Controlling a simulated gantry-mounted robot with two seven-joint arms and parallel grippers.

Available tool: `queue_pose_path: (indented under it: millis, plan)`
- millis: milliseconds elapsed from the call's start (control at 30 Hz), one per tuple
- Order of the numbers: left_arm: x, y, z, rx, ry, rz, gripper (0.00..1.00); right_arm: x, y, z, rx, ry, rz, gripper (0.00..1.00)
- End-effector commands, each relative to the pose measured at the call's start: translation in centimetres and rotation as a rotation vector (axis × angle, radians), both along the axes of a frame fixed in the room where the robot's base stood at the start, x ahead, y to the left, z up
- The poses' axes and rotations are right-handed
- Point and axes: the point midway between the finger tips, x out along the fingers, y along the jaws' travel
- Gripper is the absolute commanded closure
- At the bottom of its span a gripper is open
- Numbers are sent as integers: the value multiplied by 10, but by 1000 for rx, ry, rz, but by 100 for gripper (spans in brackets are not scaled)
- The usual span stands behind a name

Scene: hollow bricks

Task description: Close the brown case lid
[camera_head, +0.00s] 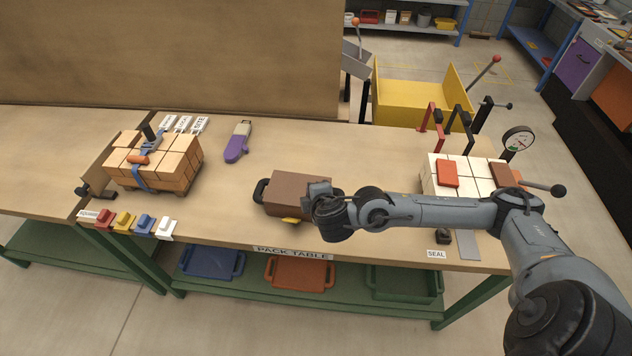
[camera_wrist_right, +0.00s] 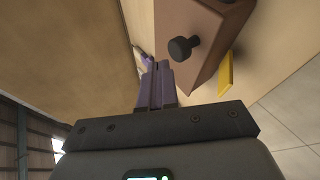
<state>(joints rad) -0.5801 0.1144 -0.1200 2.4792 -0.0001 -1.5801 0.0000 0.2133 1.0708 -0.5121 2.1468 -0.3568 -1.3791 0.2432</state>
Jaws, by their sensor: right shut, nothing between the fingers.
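The brown case (camera_head: 300,184) lies on the pack table, with a black handle (camera_head: 261,190) at its left end and a yellow piece (camera_head: 291,220) low at its front. Its top looks flat, but I cannot make out a lid seam or gap. My right gripper (camera_wrist_right: 158,70) is shut and empty, its purple fingers together beside the case. In the right wrist view the case (camera_wrist_right: 195,20) is at the upper right, with a black knob (camera_wrist_right: 181,48) and the yellow piece (camera_wrist_right: 225,75). In the head view, my right wrist hides the case's right end. My left gripper is not in view.
Another brick stack (camera_head: 460,178) and a gauge (camera_head: 517,140) stand at the right. Small coloured clips (camera_head: 123,220) line the front left edge. Table around the mitt is clear.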

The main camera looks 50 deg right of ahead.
Motion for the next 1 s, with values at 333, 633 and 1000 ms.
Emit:
queue_pose_path:
  millis: [333, 633, 1000]
  plan:
    - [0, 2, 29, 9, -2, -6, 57, -37, 29, 43, 2, -3, 5, 100]
    - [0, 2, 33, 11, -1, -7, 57, -65, 47, 60, 1, -4, 3, 100]
    - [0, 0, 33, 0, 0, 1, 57, -98, 72, 22, 78, 88, -2, 100]
